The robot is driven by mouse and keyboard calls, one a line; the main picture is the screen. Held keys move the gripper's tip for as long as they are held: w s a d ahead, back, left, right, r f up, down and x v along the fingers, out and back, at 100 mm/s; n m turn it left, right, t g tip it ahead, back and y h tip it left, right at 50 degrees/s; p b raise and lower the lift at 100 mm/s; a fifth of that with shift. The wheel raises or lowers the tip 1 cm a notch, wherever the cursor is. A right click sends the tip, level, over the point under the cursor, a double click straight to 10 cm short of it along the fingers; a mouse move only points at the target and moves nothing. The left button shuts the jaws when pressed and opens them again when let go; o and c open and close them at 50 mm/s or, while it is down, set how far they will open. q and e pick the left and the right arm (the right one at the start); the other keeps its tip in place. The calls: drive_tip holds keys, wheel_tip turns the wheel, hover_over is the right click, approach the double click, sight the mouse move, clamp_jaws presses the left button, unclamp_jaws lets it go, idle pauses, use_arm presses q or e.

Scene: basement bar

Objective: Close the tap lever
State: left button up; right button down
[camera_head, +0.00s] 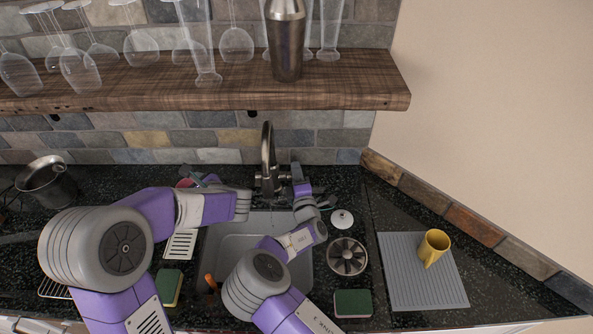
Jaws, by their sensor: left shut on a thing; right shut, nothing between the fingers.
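The metal tap (268,150) stands upright behind the sink, its curved spout rising against the tiles. Its short side handles (285,177) sit low on the body; I cannot make out the lever's exact position. My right gripper (296,172) is shut and empty close to the right of the tap base; I cannot tell whether it touches the handle. My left gripper (203,182) is left of the tap, partly hidden behind my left forearm. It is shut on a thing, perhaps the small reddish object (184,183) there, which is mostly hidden.
The sink (230,244) lies below, partly covered by my arms. Sponges (353,303), a round strainer (347,257) and a white knob-topped lid (342,219) lie around it. A wooden shelf (350,84) with glasses hangs above.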

drive_tip(key=shift+w+r+g+p, duration=0.5)
drive_tip(key=shift+w+r+g, duration=0.2)
drive_tip(key=shift+w+g, duration=0.15)
drive_tip(key=shift+s, duration=0.15)
drive_tip(key=b+v, duration=0.1)
drive_tip(key=v, duration=1.3)
drive_tip(key=shift+a+f, duration=0.2)
drive_tip(key=shift+f, duration=0.15)
